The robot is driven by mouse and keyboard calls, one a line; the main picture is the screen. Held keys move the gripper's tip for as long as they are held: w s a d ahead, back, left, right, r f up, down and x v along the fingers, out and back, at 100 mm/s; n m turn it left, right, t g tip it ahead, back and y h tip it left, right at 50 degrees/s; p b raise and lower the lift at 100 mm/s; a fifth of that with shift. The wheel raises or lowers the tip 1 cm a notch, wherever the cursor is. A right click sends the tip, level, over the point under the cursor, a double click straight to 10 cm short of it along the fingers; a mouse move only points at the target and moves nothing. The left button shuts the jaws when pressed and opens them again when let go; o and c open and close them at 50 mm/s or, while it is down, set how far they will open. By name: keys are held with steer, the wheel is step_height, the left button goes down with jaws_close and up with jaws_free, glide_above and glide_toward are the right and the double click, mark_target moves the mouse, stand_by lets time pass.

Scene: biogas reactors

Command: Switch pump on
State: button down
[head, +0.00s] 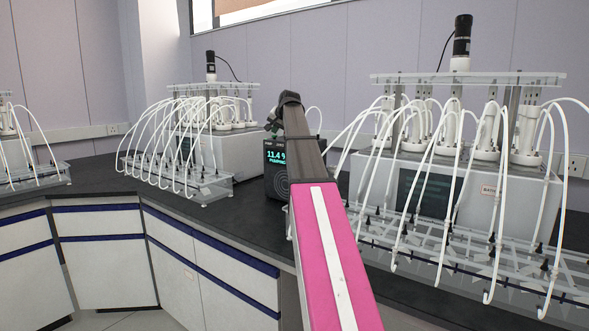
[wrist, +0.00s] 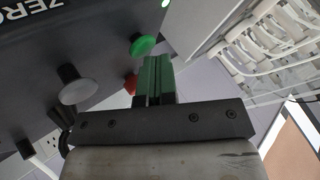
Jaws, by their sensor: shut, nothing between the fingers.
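The pump (head: 277,180) is a dark box on the bench, partly behind my arm in the head view. Its lit display (head: 276,158) reads "11.4 %", with a smaller partly covered line below that seems to read "PUMPING". In the wrist view its dark panel (wrist: 90,35) carries a green button (wrist: 143,45), a red button (wrist: 131,85) and a grey knob (wrist: 76,88). My gripper (wrist: 155,62) is shut and empty, its green fingertips close beside the green button. I cannot tell whether they touch it. The red button is partly hidden behind the fingers.
A reactor rack with white tubes (head: 205,140) stands left of the pump, and a larger one (head: 470,150) stands to the right. Another rack (head: 30,160) is at the far left. Bare dark bench top (head: 95,187) shows in front.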

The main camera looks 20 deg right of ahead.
steer(key=shift+r, duration=1)
step_height(320, 180, up, 6)
stand_by(0.5)
stand_by(0.9)
